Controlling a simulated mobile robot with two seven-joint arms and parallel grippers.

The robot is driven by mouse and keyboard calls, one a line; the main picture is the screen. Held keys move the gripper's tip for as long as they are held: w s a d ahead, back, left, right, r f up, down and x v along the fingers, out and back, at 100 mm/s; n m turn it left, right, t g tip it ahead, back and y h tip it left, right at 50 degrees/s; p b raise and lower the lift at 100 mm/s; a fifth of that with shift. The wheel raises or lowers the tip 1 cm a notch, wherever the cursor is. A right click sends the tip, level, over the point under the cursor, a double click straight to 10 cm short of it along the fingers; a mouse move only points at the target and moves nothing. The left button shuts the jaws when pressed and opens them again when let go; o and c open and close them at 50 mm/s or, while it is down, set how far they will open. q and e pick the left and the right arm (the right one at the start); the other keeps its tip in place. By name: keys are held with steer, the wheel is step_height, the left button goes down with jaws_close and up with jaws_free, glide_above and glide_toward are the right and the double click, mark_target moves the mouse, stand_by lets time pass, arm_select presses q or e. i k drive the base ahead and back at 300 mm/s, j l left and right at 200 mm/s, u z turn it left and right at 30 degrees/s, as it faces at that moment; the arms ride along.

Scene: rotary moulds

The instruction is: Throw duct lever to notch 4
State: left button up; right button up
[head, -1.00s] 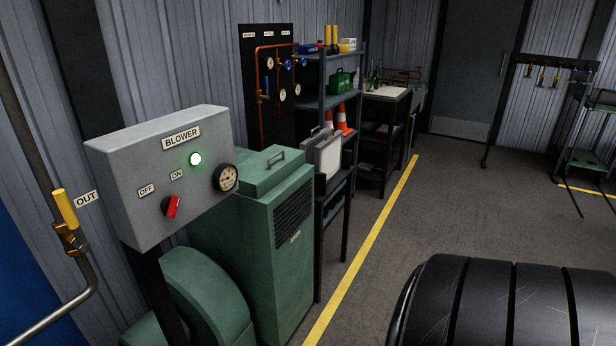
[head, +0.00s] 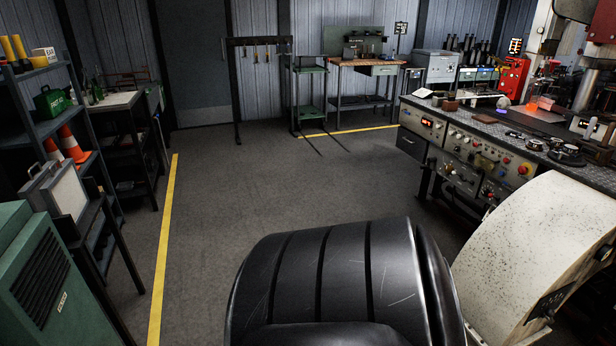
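I cannot make out a duct lever or its notches in the head view. A long control console (head: 470,160) at the right carries several knobs, buttons and small displays on its sloped front, too small to read. A large cream speckled curved housing (head: 545,235) stands in front of it at the lower right, with a dark plate low on its side. Neither of my grippers is in view.
A green cabinet (head: 45,280) and a shelf rack (head: 60,115) with orange cones (head: 72,143) line the left. A yellow floor line (head: 163,260) runs beside them. Open grey floor (head: 260,180) lies in the middle. A workbench (head: 360,70) stands at the back.

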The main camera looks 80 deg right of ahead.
mark_target(549, 313)
steer(key=z, duration=4.4)
steer(key=i+l+z, duration=0.1)
steer(key=i+z, duration=0.4)
steer(key=i, duration=1.3)
